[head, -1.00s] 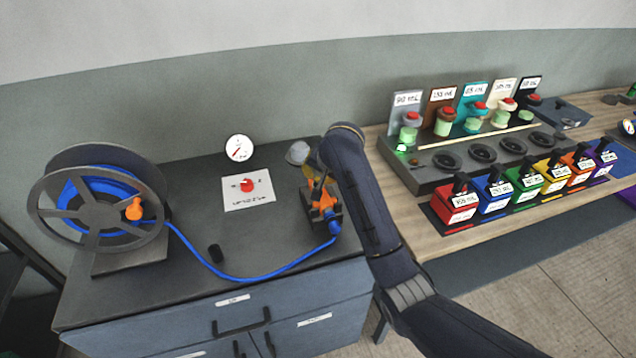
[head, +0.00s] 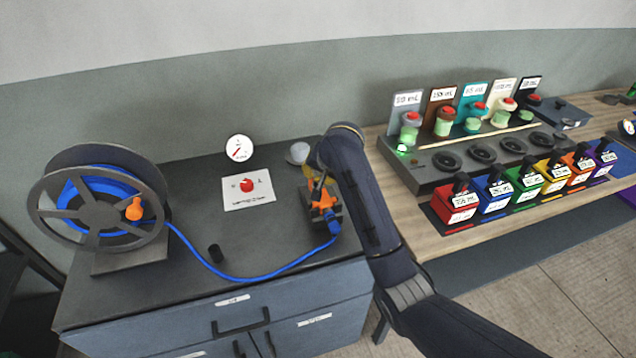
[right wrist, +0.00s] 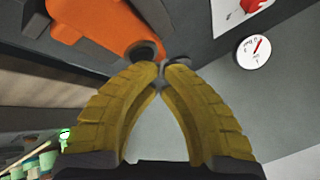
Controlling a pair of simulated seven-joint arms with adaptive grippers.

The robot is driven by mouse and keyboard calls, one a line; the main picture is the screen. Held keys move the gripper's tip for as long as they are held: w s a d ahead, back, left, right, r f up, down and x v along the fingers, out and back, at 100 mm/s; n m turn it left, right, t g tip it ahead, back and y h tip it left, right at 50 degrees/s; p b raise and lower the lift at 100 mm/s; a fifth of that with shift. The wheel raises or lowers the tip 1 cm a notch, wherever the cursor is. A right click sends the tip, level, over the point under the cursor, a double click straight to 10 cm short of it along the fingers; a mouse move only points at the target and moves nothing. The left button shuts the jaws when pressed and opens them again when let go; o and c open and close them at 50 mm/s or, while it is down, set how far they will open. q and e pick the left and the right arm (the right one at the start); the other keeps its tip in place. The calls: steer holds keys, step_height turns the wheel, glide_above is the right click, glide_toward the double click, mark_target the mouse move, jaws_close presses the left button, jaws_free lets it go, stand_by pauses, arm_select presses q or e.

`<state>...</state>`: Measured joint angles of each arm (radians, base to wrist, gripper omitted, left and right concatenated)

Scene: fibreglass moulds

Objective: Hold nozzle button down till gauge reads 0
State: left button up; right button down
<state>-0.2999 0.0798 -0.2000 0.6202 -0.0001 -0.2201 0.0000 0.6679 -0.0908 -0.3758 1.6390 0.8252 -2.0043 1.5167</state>
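The orange nozzle (head: 322,199) sits in a dark holder at the right end of the grey cabinet top, with a blue hose joined to it. It also shows in the right wrist view (right wrist: 105,28). My right gripper (right wrist: 168,68) has its yellow fingertips brought together at the nozzle's dark end piece; whether they press the button is hidden. In the head view my right arm covers most of this gripper. The round white gauge (head: 239,148) stands at the cabinet's back edge with a red needle; its reading is too small to tell. My left gripper is not in view.
A hose reel (head: 98,212) with blue hose stands at the cabinet's left. Bottles and coloured containers (head: 462,207) fill the wooden bench at right.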

steer(key=shift+r, duration=0.1)
stand_by(0.8)
steer(key=shift+r, duration=0.75)
steer(key=shift+r, duration=0.1)
steer(key=shift+r, duration=2.4)
